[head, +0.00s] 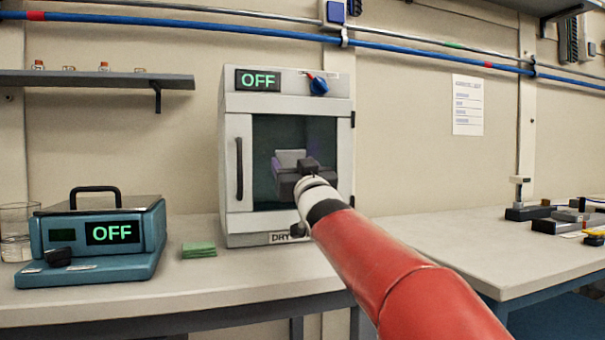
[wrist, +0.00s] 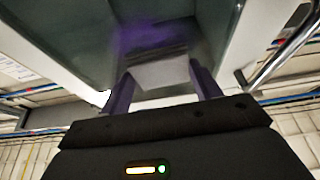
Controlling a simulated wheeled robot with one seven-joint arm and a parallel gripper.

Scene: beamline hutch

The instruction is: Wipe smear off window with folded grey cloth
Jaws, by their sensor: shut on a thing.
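The white drying cabinet (head: 286,105) stands on the bench with its door shut; its dark glass window (head: 318,135) faces me. In the wrist view a blurred purple smear (wrist: 146,36) shows on the window (wrist: 75,35), just beyond the cloth. My gripper (wrist: 160,72) is shut on the folded grey cloth (wrist: 165,75), held between its two purple fingers. In the head view the cloth (head: 290,156) is in front of the window's middle, with my gripper (head: 294,166) behind it. I cannot tell whether the cloth touches the glass. The smear is not clear in the head view.
The cabinet door has a dark vertical handle (head: 239,168) left of the window. A folded green cloth (head: 198,249) lies left of the cabinet, beside a blue hotplate-like device (head: 95,240) reading OFF. Small parts lie on the right bench (head: 470,245), whose near part is clear.

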